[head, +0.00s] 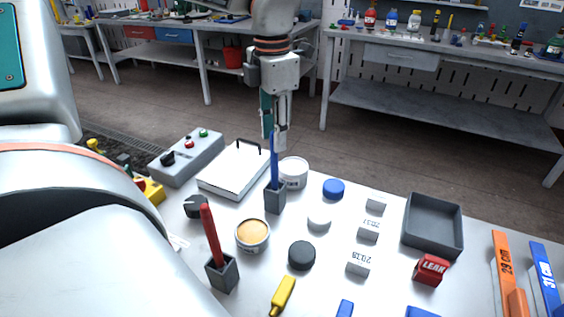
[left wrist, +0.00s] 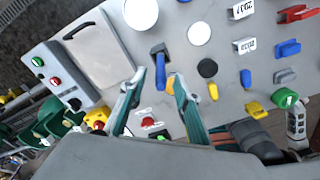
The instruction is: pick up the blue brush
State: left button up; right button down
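The blue brush (head: 274,157) stands upright in a small grey square holder (head: 275,198) on the table. My left gripper (head: 275,140) points down at the brush, its fingertips level with the brush's upper part in the head view. In the left wrist view the blue brush (left wrist: 160,72) shows between the two spread fingers of the left gripper (left wrist: 160,82), with a gap on each side. The gripper is open and holds nothing. My right gripper does not show clearly in either view.
A white tub (head: 292,173) stands close beside the holder. A red brush (head: 211,235) stands in another grey holder nearer me, next to an open orange-filled tin (head: 252,235). A white board (head: 234,170) lies left of the holder. A grey tray (head: 432,226) is at right.

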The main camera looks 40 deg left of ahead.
aim_at(275, 174)
pick_arm(q)
notch_tip(275, 174, down, 7)
jog(key=shift+s+d+r, duration=0.1)
grip_shut()
dwell(0.3)
